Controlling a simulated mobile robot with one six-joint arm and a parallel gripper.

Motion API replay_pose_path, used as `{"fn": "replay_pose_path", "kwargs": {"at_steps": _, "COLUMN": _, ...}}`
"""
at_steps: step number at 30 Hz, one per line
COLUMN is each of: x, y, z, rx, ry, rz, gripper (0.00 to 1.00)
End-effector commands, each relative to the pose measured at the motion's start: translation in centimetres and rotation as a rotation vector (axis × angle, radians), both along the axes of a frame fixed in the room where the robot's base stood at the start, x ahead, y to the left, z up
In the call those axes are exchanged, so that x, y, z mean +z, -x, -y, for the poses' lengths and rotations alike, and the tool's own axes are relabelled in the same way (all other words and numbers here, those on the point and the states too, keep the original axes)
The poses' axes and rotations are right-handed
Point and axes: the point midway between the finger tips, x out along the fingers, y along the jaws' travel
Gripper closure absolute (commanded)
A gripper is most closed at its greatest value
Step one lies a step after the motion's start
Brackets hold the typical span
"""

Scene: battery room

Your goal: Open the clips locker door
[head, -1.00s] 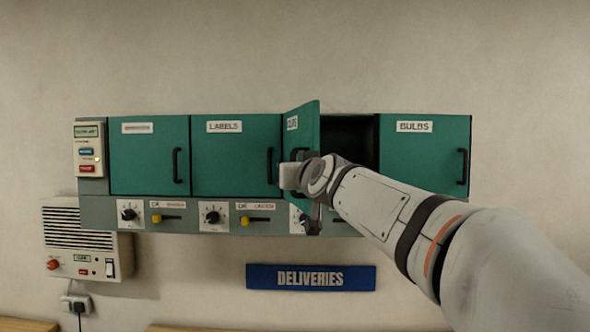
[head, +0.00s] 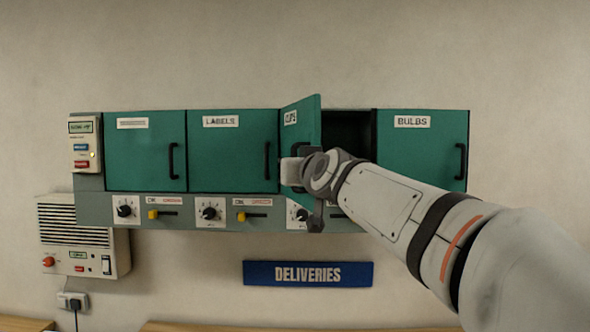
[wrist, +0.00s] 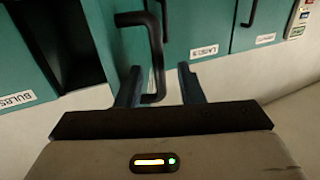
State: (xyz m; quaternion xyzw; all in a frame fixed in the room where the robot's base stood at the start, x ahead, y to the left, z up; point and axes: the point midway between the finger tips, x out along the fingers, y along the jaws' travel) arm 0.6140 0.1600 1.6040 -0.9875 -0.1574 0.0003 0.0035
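The clips locker door (head: 302,132) is a teal panel swung part-way out from its left edge, with its label only partly readable. The dark inside of the locker (head: 348,135) shows to its right. My gripper (wrist: 160,85) is at this door. In the wrist view its two fingers stand apart, one on each side of the door's black bar handle (wrist: 156,50). A gap shows between the handle and the right finger; contact with the left finger I cannot tell. In the head view my wrist hides the lower part of the door and most of the handle.
Shut teal doors stand on both sides: labels (head: 232,155) to the left, bulbs (head: 420,155) to the right. Below are knobs (head: 209,209) and yellow sliders (head: 241,216). A blue deliveries sign (head: 308,274) is on the wall underneath. An intercom-like box (head: 85,236) hangs lower left.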

Motion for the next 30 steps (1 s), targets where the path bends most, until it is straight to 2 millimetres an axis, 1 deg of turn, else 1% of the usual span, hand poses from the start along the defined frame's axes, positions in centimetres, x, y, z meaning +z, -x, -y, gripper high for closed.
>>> {"fn": "replay_pose_path", "kwargs": {"at_steps": 1, "x": -0.1, "y": 1.0, "z": 0.3, "rx": -0.001, "ry": -0.001, "rz": 0.003, "gripper": 0.66}}
{"fn": "replay_pose_path", "kwargs": {"at_steps": 3, "x": -0.1, "y": 2.2, "z": 0.7, "rx": -0.001, "ry": 0.0, "rz": 0.004, "gripper": 0.66}}
{"fn": "replay_pose_path", "kwargs": {"at_steps": 7, "x": 0.0, "y": 4.1, "z": 1.4, "rx": -0.001, "ry": 0.0, "rz": 0.004, "gripper": 0.66}}
{"fn": "replay_pose_path", "kwargs": {"at_steps": 10, "x": 0.0, "y": 5.1, "z": 1.7, "rx": -0.001, "ry": -0.001, "rz": 0.003, "gripper": 0.66}}
{"fn": "replay_pose_path", "kwargs": {"at_steps": 14, "x": 0.0, "y": 5.7, "z": 1.9, "rx": -0.001, "ry": 0.0, "rz": 0.002, "gripper": 0.66}}
{"fn": "replay_pose_path", "kwargs": {"at_steps": 21, "x": 0.0, "y": 5.8, "z": 1.9, "rx": -0.002, "ry": 0.0, "rz": 0.001, "gripper": 0.66}}
{"fn": "replay_pose_path", "kwargs": {"at_steps": 23, "x": -0.1, "y": 5.8, "z": 2.0, "rx": -0.002, "ry": 0.001, "rz": -0.002, "gripper": 0.71}}
{"fn": "replay_pose_path", "kwargs": {"at_steps": 25, "x": -1.2, "y": 6.0, "z": 2.3, "rx": -0.004, "ry": 0.009, "rz": -0.028, "gripper": 0.76}}
{"fn": "replay_pose_path", "kwargs": {"at_steps": 26, "x": -2.1, "y": 6.1, "z": 2.5, "rx": -0.005, "ry": 0.015, "rz": -0.05, "gripper": 0.79}}
{"fn": "replay_pose_path", "kwargs": {"at_steps": 29, "x": -7.6, "y": 7.4, "z": 3.9, "rx": -0.015, "ry": 0.051, "rz": -0.185, "gripper": 0.87}}
{"fn": "replay_pose_path", "kwargs": {"at_steps": 30, "x": -10.7, "y": 8.3, "z": 4.7, "rx": -0.022, "ry": 0.07, "rz": -0.263, "gripper": 0.9}}
